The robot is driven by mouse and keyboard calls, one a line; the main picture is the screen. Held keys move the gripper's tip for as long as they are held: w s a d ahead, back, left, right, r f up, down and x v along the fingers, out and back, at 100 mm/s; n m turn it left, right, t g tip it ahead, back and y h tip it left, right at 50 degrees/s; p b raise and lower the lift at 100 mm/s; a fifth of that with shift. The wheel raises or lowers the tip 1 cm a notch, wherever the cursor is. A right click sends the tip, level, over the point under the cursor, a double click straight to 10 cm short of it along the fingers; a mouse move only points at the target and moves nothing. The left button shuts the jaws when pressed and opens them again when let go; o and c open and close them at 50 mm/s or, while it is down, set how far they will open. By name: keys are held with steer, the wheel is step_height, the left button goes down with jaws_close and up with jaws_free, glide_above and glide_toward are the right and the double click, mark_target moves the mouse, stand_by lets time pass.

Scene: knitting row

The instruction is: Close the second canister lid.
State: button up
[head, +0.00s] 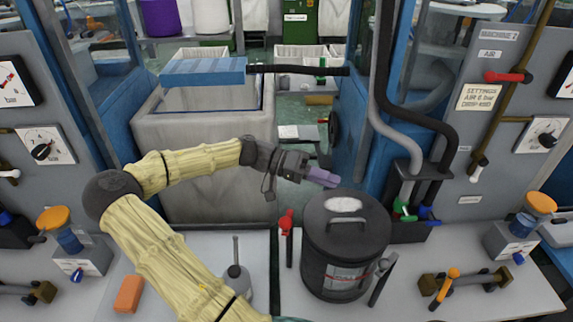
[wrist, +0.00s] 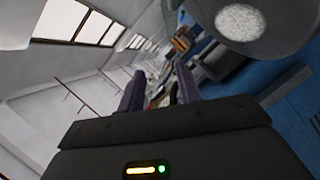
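A dark grey canister (head: 335,268) with a label stands upright on the right-hand table. Its round top (head: 362,238) carries a bar handle and a pale speckled oval patch; I cannot tell whether this is an opening or a marking. A similar pale oval on a grey round surface (wrist: 274,42) shows at the upper right of the wrist view. My gripper (head: 328,178) hangs above and just left of the canister's top, apart from it. In the wrist view its purple fingers (wrist: 160,82) are apart with nothing between them. I see no second canister clearly.
A red-topped tool (head: 287,225) stands left of the canister and a grey-handled tool (head: 380,280) right of it. A hose block (head: 408,228) with dark hoses stands close behind right. A grey oil can (head: 237,285) and an orange block (head: 129,294) are on the left table.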

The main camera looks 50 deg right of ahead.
steer(key=v, duration=1.1)
steer(key=shift+w, duration=0.35)
steer(key=w+a+f+n+t+y+p, duration=0.1)
steer(key=a+f+n+t+y+p, duration=0.3)
steer(key=a+f+n+t, duration=0.6)
steer(key=a+r+n+t+p, duration=0.2)
steer(key=a+r+n, duration=0.1)
steer(key=a, duration=0.4)
steer(key=w+a+r+n+t+y+p, duration=0.1)
steer(key=a+r+n, duration=0.3)
steer(key=a, duration=0.4)
steer(key=w+a+r+n+t+p, duration=0.1)
steer(key=a+r+n+t+p, duration=0.2)
steer(key=a, duration=0.5)
steer(key=shift+w+a+n+t, duration=0.25)
steer(key=shift+n+t, duration=0.05)
steer(key=shift+t, duration=0.3)
